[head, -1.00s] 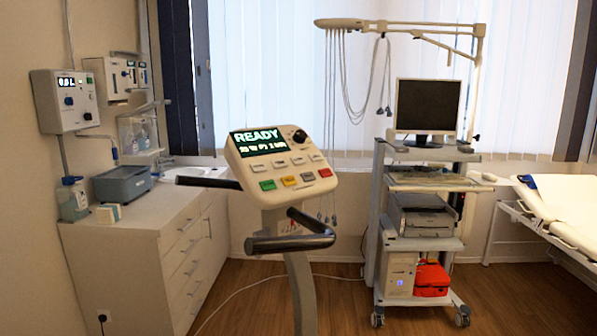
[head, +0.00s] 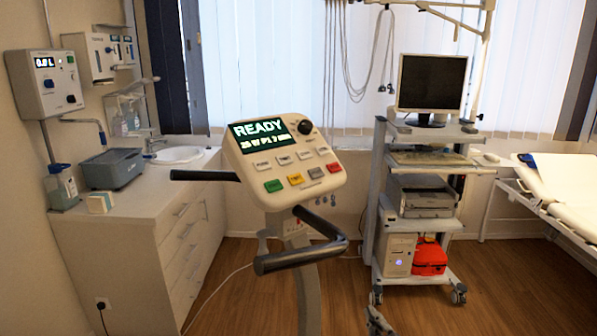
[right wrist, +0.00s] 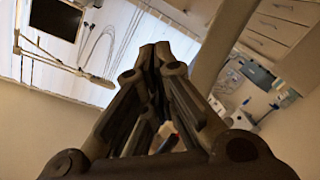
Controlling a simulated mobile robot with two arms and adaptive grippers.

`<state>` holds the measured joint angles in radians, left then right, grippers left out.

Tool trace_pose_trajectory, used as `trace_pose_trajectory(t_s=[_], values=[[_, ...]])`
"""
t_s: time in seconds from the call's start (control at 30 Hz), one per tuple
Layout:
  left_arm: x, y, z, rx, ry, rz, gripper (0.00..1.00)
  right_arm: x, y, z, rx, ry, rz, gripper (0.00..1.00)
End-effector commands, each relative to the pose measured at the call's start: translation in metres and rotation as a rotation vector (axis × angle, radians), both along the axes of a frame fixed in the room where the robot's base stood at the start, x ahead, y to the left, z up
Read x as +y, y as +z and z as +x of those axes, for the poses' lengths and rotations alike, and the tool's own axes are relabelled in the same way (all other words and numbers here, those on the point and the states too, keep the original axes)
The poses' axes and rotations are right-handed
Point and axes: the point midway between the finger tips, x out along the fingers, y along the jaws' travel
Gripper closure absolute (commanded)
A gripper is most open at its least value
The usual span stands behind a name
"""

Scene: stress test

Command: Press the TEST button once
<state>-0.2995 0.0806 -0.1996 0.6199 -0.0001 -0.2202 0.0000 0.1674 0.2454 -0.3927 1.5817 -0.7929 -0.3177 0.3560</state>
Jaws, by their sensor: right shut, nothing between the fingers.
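The console (head: 285,203) is a tilted white panel on a post. Its lit screen (head: 262,134) reads READY with a smaller line below. A black knob (head: 305,127) sits at its upper right. Under the screen are a row of white buttons (head: 284,158) and a row with green (head: 273,186), yellow (head: 295,179), grey (head: 316,172) and red (head: 333,168) buttons. The labels are too small for me to tell which is TEST. My left gripper is out of view.
A dark handlebar (head: 300,258) juts forward below the console, and another grip (head: 204,176) sticks out left. A wheeled cart (head: 372,240) with a monitor stands behind to the right. A white cabinet (head: 165,235) is at the left, a bed (head: 560,200) at the far right.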

Motion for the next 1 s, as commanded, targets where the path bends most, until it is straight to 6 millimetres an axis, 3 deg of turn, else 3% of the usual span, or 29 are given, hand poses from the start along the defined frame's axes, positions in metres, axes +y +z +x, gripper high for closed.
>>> trace_pose_trajectory(t_s=[0.03, 0.3, 0.67, 0.9, 1.0], values=[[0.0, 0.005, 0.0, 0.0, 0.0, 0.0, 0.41, 0.005, 0.028, 0.004, -0.048, 0.014, -0.012, 1.0], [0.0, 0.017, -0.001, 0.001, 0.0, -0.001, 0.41, 0.03, 0.146, 0.011, -0.277, 0.082, -0.074, 1.0], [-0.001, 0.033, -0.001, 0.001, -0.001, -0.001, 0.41, 0.068, 0.295, -0.011, -0.586, 0.183, -0.177, 1.0], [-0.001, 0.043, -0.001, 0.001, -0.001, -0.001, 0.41, 0.117, 0.393, -0.04, -0.842, 0.333, -0.372, 1.0], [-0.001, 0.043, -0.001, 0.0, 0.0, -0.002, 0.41, 0.146, 0.409, -0.042, -0.915, 0.442, -0.544, 1.0]])
